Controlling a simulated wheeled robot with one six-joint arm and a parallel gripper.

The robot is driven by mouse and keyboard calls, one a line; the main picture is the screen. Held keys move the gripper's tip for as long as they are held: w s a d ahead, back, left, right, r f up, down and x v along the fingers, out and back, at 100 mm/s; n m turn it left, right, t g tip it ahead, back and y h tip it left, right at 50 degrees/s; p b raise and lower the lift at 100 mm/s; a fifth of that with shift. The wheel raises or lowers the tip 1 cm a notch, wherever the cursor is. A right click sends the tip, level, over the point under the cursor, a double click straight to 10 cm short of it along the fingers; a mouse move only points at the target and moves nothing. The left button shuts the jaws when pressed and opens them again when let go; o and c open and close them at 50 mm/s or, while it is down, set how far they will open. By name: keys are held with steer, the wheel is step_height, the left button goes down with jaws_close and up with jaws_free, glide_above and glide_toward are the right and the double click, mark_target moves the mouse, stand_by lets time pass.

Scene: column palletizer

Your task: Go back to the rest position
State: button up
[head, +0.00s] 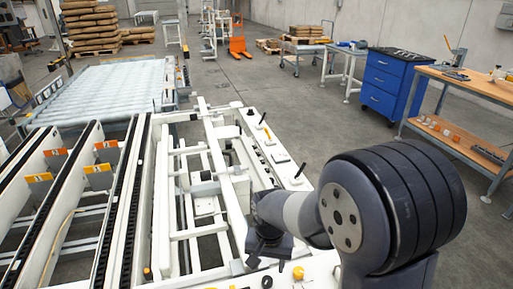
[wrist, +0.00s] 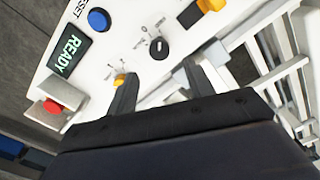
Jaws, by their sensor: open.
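My gripper (wrist: 160,85) is open and empty, its two dark fingers apart over a white control panel (wrist: 128,45). The panel carries a lit READY display (wrist: 69,54), a blue button (wrist: 98,20), a black rotary knob (wrist: 158,46) and an orange-yellow switch (wrist: 208,5). A red button (wrist: 52,106) sits at the panel's left edge. A small yellow part (wrist: 121,79) shows beside the left finger. Whether the fingers touch the panel cannot be told.
White machine framing (head: 190,235) and a conveyor with dark rails (head: 125,215) fill the left. A roller conveyor (head: 110,90) lies behind. A blue cabinet (head: 392,85) and a wooden workbench (head: 470,85) stand at right. The grey floor between is clear.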

mark_target(267, 279)
step_height(267, 279, down, 7)
steer(key=shift+r, duration=0.15)
steer(key=shift+n, duration=0.3)
